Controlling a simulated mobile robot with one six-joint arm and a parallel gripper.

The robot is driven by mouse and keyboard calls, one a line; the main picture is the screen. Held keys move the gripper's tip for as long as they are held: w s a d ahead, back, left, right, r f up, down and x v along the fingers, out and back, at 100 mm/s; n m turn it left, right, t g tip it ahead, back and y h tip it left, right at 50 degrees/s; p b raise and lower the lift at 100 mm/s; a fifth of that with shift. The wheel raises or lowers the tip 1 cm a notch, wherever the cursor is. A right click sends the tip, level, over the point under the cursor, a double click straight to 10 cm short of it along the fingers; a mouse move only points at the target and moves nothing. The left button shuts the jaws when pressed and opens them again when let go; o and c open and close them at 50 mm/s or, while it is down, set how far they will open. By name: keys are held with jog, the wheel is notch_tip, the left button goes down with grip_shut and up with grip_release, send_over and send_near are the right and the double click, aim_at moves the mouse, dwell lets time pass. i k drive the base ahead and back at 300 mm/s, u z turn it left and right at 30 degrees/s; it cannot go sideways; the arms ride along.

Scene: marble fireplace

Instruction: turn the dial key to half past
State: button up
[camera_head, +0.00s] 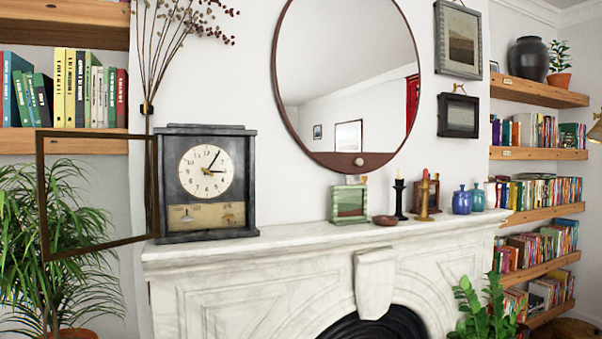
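A dark mantel clock (204,223) stands upright on the left end of the white marble mantelpiece (300,238). Its round cream dial (193,184) faces the room. One dark hand points up and right, near the one, and another points right, near the three. A separate dial key cannot be made out at this size. A painted panel (192,218) sits below the dial. The clock's framed door (43,205) stands swung open to the left, leaving the dial uncovered. My gripper is not in view.
Dried stems (150,75) rise behind the clock's left side, and a leafy plant (40,270) is behind the open door. A green frame (349,203), a small brown bowl (385,220), candlesticks (425,203) and blue jars (462,202) stand farther right. The mantel between clock and frame is clear.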

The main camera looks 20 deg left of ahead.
aim_at(207, 171)
jog(key=u, duration=0.05)
jog(key=i, duration=1.1)
jog(key=u, duration=0.7)
jog(key=k, duration=0.65)
jog(key=u, duration=0.2)
jog(key=i, duration=0.75)
jog(key=z, duration=0.05)
